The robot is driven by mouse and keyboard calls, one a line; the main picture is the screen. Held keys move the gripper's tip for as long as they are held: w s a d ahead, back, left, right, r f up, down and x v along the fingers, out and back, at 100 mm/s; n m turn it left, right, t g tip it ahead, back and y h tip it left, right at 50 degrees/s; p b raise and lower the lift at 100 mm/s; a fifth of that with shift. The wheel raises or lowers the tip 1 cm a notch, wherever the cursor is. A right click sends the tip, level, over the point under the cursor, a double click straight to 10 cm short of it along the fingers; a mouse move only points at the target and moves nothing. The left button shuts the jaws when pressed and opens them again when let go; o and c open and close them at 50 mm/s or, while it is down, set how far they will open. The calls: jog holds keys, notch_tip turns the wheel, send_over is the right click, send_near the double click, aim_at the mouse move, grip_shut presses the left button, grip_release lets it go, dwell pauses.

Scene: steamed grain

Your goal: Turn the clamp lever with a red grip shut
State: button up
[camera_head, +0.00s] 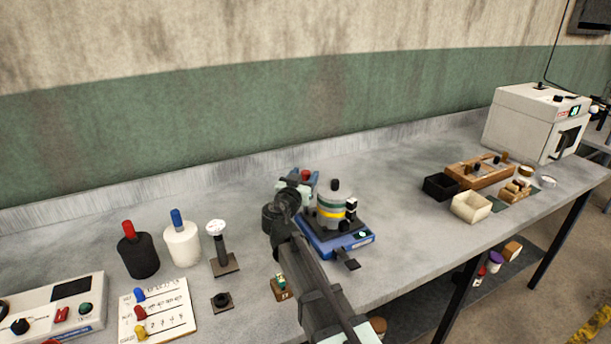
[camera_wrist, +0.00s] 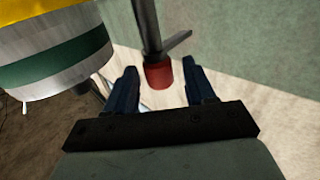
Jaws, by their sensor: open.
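The clamp lever's red grip (camera_wrist: 159,75) shows in the wrist view on a grey rod, ahead of the gap between my fingertips. In the head view the red grip (camera_head: 306,174) is a small spot between my fingers. My gripper (camera_wrist: 166,88) is open, with one blue finger on each side of the red grip; I cannot tell whether either touches it. In the head view my gripper (camera_head: 303,178) is behind and left of the blue-based device (camera_head: 340,244). The device's round body (camera_wrist: 55,50) with yellow and green bands fills the upper left of the wrist view.
A black bottle (camera_head: 139,256) and a white bottle (camera_head: 182,244) stand to the left, beside a stand with a white top (camera_head: 216,228). A black bin (camera_head: 440,187) and a cream bin (camera_head: 471,207) are to the right. Bench between device and bins is clear.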

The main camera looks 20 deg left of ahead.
jog(key=shift+w, duration=0.7)
jog(key=c, duration=0.9)
